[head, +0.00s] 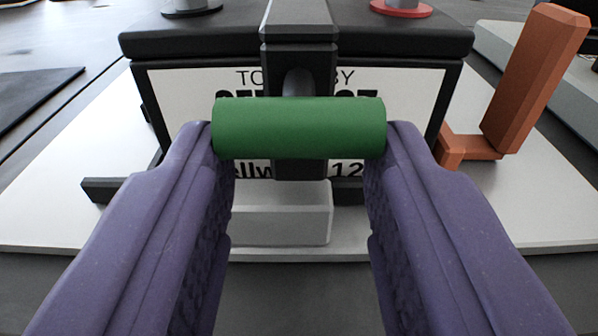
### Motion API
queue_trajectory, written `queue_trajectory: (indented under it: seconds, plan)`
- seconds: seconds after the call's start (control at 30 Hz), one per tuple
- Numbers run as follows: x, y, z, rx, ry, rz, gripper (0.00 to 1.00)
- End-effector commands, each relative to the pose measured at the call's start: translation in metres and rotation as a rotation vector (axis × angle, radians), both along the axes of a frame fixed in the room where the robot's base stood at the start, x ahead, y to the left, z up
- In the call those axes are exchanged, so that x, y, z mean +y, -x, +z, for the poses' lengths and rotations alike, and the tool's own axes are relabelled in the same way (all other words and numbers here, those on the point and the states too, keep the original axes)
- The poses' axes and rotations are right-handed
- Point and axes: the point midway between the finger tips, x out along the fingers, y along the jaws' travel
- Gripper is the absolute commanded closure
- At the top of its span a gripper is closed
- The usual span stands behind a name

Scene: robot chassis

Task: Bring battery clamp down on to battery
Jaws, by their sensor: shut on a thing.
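The battery (420,43) is a black block with a white lettered label on its front, in the middle of the head view. The battery clamp (298,30) is a dark grey bar that lies over the battery's top and runs down its front. A green cylindrical handle (300,127) sits crosswise at the clamp's front. My gripper (299,135) has purple fingers, one at each end of the green handle, and is shut on it. The handle hides part of the label and of the clamp behind it.
A light grey block (280,215) stands below the handle on a white base plate (60,215). An orange-brown angled lever (530,75) rises at the right. A grey terminal (190,7) and a red-ringed terminal (401,8) top the battery.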

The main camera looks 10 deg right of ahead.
Motion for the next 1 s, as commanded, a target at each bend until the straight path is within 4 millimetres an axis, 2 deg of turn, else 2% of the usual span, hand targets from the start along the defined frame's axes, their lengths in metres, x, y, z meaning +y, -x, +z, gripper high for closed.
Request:
queue_trajectory:
  seconds: [0.03,0.07,0.13,0.17,0.47,0.57,0.8,1.0]
  plan:
    - [-0.003,0.003,-0.009,0.022,0.004,-0.004,1.0]
    - [-0.003,0.003,-0.009,0.022,0.005,-0.004,0.51]
    - [-0.002,0.002,-0.008,0.02,0.004,-0.003,0.35]
    - [-0.002,0.002,-0.008,0.019,0.004,-0.003,0.32]
    - [0.0,0.004,-0.004,0.013,0.002,-0.001,0.32]
    - [0.003,0.014,-0.002,0.015,0.002,0.001,0.32]
    - [0.011,0.058,0.003,0.015,0.003,0.001,0.32]
    - [0.013,0.077,0.003,0.014,0.003,-0.003,0.32]
